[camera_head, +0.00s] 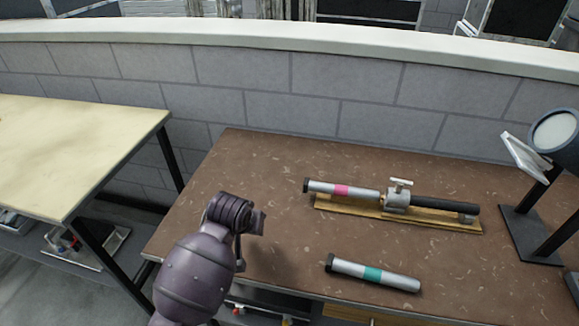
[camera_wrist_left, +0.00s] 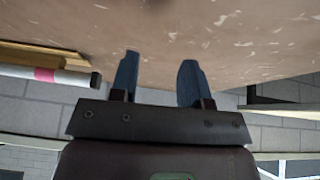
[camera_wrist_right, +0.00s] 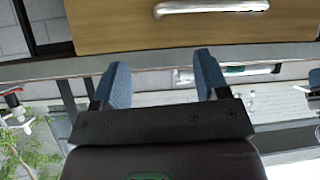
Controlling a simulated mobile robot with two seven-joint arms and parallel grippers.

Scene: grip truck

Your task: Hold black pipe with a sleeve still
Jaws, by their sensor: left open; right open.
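A black pipe (camera_head: 440,205) lies along a wooden board (camera_head: 345,208) on the brown table. A grey sleeve with a small T-shaped handle (camera_head: 397,201) sits around its left part. A silver pipe with a pink band (camera_head: 360,191) lies in line to the left; its pink end also shows in the left wrist view (camera_wrist_left: 35,74). My left gripper (camera_wrist_left: 158,78) is open and empty, at the table's left part, away from the black pipe. My right gripper (camera_wrist_right: 158,75) is open and empty, in front of a wooden drawer. It is outside the head view.
A loose silver pipe with a teal band (camera_head: 374,274) lies near the table's front edge. A dark lamp on a stand (camera_head: 530,235) is at the right. A grey block wall (camera_head: 340,95) runs behind. The drawer's metal handle (camera_wrist_right: 212,6) faces my right gripper.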

